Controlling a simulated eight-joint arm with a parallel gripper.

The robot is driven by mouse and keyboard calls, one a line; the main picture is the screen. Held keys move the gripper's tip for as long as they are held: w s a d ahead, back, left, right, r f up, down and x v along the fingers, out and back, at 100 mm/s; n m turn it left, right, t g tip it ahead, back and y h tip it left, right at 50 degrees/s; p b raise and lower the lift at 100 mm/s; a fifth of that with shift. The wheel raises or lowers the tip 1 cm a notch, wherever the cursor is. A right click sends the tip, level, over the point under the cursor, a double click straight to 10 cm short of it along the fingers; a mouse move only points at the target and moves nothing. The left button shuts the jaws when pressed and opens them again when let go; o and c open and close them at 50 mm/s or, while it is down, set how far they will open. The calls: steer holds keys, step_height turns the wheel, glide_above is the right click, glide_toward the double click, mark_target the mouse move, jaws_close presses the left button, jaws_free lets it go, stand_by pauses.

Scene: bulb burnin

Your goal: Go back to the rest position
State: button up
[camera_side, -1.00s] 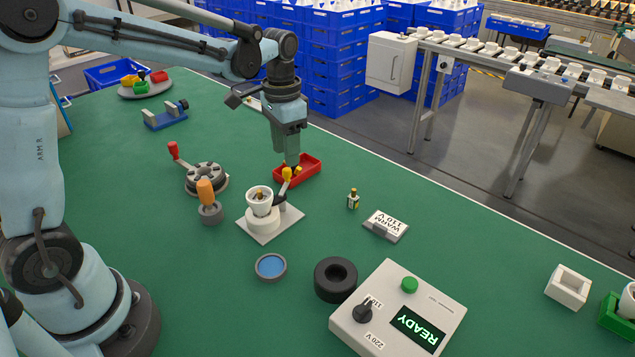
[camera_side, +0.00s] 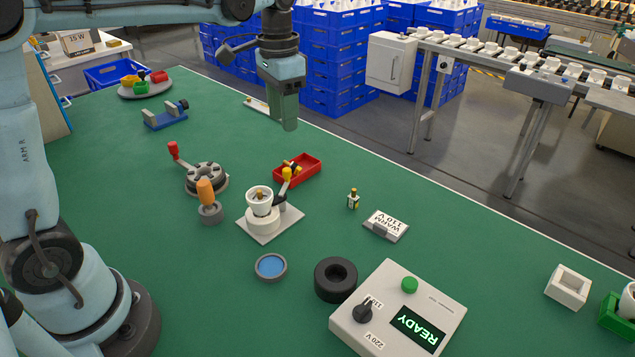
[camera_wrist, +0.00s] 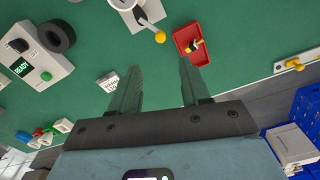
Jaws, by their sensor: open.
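My gripper (camera_side: 290,124) hangs above the far edge of the green table, clear of everything on it. In the wrist view my gripper (camera_wrist: 160,75) has its two fingers spread apart with nothing between them. The red tray (camera_side: 306,171) lies below it on the table, with a small yellow and dark piece (camera_side: 293,167) in it. In the wrist view the red tray (camera_wrist: 203,54) shows beyond the fingertips, apart from them.
A white socket on a plate (camera_side: 262,203) with a yellow-knobbed lever stands near the tray.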

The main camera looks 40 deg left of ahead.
steer(key=s+d+f+n+t, duration=0.1)
steer(key=s+f+t, duration=0.1)
steer(key=s, duration=0.4)
steer(key=s+d+f+n+t, duration=0.2)
steer(key=s+t, duration=0.3)
steer(key=s, duration=0.1)
steer(key=shift+s+d+f, duration=0.2)
steer(key=shift+d+f, duration=0.05)
steer(key=shift+f, duration=0.05)
stand_by(1.0)
